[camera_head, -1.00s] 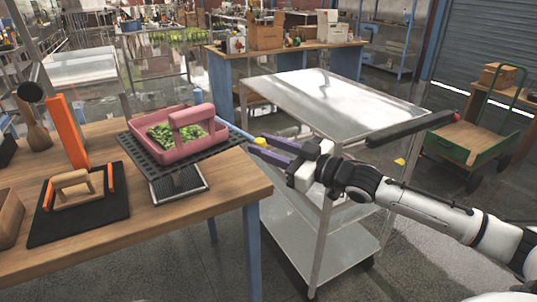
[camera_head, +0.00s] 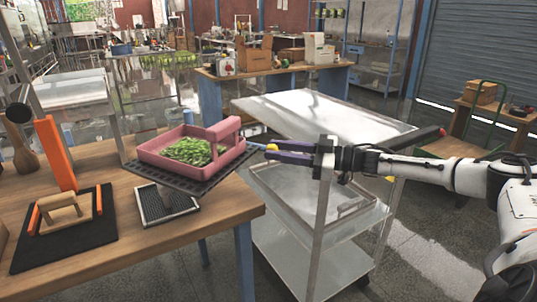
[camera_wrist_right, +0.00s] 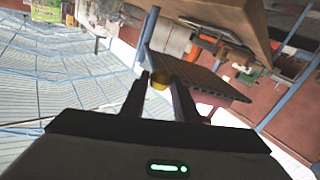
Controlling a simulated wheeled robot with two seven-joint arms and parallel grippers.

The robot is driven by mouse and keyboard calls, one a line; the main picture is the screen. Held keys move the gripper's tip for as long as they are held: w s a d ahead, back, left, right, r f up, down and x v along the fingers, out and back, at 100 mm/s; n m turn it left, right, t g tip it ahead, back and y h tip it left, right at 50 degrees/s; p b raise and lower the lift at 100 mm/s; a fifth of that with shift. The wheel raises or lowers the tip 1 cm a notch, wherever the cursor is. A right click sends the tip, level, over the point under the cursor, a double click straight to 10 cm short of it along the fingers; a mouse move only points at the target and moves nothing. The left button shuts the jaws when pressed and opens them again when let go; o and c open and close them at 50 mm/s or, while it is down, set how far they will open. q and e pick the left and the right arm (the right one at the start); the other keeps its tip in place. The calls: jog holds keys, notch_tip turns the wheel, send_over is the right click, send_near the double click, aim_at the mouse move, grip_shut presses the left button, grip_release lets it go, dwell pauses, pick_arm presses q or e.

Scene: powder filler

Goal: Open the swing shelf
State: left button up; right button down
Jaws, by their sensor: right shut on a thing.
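The swing shelf (camera_head: 205,180) is a dark perforated plate at the right end of the wooden table, carrying a pink basket (camera_head: 165,158) with green leafy contents. It juts past the table's right edge. A small yellow handle end (camera_head: 272,146) is at its right corner. My right gripper (camera_head: 268,152) reaches in from the right, its purple fingers shut on this handle. In the right wrist view the yellow piece (camera_wrist_right: 160,80) sits between the fingertips, with the dark plate (camera_wrist_right: 205,78) just beyond. The exact contact is small and partly hidden. My left gripper is out of view.
A metal cart (camera_head: 330,112) stands right of the table, under my right arm. On the wooden table (camera_head: 95,268) lie a black mat (camera_head: 75,243) with a wooden-handled tool, an orange upright piece (camera_head: 54,150) and a dark-topped grate (camera_head: 160,205).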

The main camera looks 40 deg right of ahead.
jog(key=shift+w+r, duration=0.1)
jog(key=shift+r, duration=0.1)
dwell(0.3)
jog(key=c, duration=1.4)
grip_release()
jog(key=shift+f, duration=0.1)
notch_tip(320, 180, up, 10)
jog(key=shift+r, duration=0.1)
